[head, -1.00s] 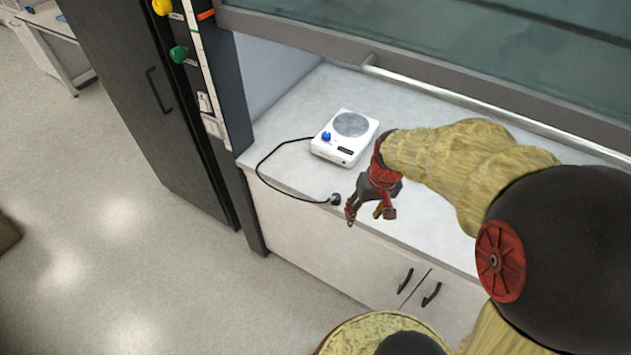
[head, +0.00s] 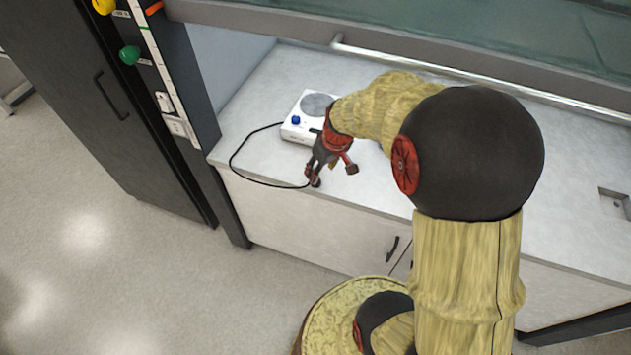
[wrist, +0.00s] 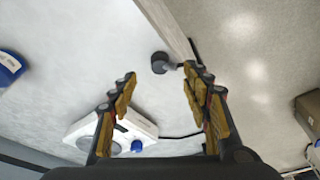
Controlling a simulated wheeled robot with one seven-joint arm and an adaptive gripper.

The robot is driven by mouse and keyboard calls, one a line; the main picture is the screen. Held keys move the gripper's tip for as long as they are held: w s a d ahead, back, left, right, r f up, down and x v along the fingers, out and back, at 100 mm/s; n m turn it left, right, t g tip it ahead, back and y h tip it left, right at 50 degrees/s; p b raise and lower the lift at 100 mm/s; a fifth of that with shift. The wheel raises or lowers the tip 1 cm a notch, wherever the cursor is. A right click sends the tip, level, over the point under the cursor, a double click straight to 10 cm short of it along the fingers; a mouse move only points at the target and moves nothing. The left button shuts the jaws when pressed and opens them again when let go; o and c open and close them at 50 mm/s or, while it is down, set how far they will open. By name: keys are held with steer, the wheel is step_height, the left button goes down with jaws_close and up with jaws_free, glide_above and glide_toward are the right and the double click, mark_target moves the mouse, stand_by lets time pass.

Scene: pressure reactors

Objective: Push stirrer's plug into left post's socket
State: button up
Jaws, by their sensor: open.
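The white stirrer (head: 297,131) with a round grey plate and blue knob sits on the bench; the wrist view shows it too (wrist: 112,130). Its black cord loops left and forward to the round black plug (wrist: 160,63) by the bench's front edge. My gripper (head: 331,172) is open over that edge and partly hides the plug in the head view. In the wrist view, the plug shows just beyond the open fingertips (wrist: 159,79), nearer the right finger; contact cannot be told. The left post (head: 182,65) carries a pale socket (head: 177,127) low on its white strip.
Yellow and green knobs (head: 130,55) stick out from the left post. The raised glass sash (head: 450,45) hangs above the bench. A small recessed fitting (head: 613,203) lies at the bench's right. The bench top (head: 245,125) left of the stirrer is bare except for the cord.

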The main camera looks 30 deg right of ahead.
steer(key=shift+x, duration=1.05)
steer(key=x, duration=0.1)
steer(key=b+x, duration=0.1)
steer(key=x, duration=0.1)
steer(key=b+x, duration=0.1)
steer(key=x, duration=0.1)
steer(key=shift+w+f, duration=0.1)
steer(key=shift+w, duration=0.25)
steer(key=shift+c, duration=0.8)
steer(key=c, duration=1)
